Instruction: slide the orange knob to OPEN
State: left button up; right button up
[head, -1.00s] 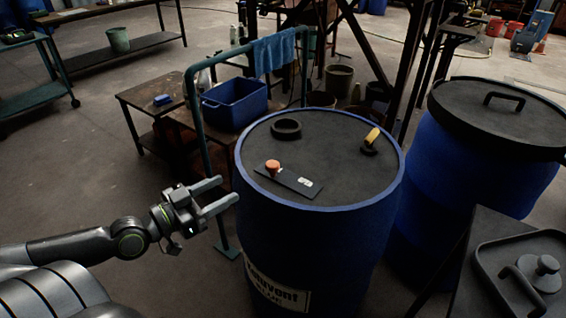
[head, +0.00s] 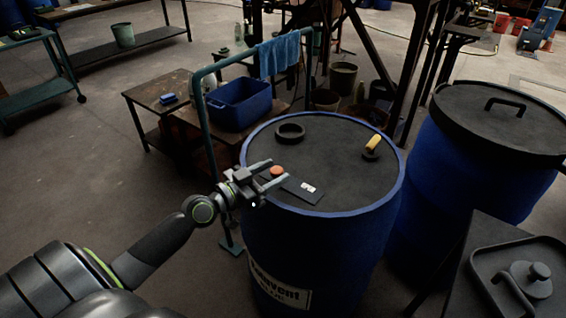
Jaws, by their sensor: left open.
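The orange knob (head: 277,170) stands at the left end of a dark slide plate on top of the blue vat (head: 323,232). A small white label (head: 308,187) sits toward the plate's right end; its lettering is too small to read. My left gripper (head: 278,172) is open at the vat's left rim. Its two fingers point right, one on the far side and one on the near side of the knob. I cannot tell whether they touch it. My right gripper is not in view.
On the vat lid are a black ring (head: 290,132) and a yellow-handled part (head: 372,144). A teal rail (head: 206,125) with a blue towel (head: 277,54) stands behind. A second lidded blue vat (head: 477,168) and a dark bench (head: 490,255) are at the right.

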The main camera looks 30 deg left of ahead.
aim_at(282, 168)
pick_arm(q)
jog(key=shift+x, duration=1.85)
jog(key=shift+c, duration=0.3)
grip_shut()
